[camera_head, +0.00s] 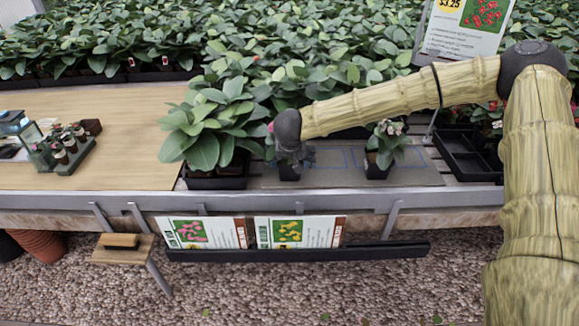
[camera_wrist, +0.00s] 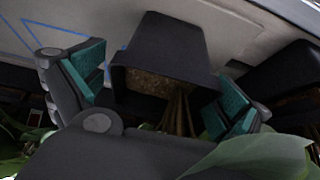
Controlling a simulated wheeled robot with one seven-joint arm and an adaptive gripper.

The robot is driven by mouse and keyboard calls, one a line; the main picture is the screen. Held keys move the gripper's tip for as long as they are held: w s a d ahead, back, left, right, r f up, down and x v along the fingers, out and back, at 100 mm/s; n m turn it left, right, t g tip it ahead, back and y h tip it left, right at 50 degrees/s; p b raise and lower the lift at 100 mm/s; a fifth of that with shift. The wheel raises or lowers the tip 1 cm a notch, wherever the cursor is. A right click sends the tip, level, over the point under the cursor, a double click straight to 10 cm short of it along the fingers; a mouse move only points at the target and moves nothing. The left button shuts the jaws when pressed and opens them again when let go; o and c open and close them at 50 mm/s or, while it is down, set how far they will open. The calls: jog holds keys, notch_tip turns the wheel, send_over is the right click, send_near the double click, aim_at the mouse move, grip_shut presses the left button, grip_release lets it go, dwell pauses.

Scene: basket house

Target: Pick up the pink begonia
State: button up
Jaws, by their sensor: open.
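A small potted plant in a black pot (camera_head: 289,172) stands on the grey mat, with a bit of pink flower (camera_head: 270,128) showing beside my wrist. Most of this plant is hidden behind my gripper (camera_head: 294,153). In the wrist view its square black pot (camera_wrist: 165,38), with brown soil and stems, sits between the teal pads of my open gripper (camera_wrist: 160,90). A gap shows on the left side; contact on the right side is unclear. A second small potted plant (camera_head: 385,145) with pale pinkish flowers stands to the right.
A large leafy plant (camera_head: 215,125) in a black tray stands close on the left. The grey mat (camera_head: 425,172) has blue outlines and is bare between the small pots. An empty black tray (camera_head: 468,153) lies at right. Sign cards (camera_head: 300,232) hang along the front edge.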

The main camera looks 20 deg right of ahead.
jog(key=shift+w+f, duration=0.15)
jog(key=shift+f, duration=0.1)
jog(key=c, duration=1.3)
jog(key=shift+r, duration=0.15)
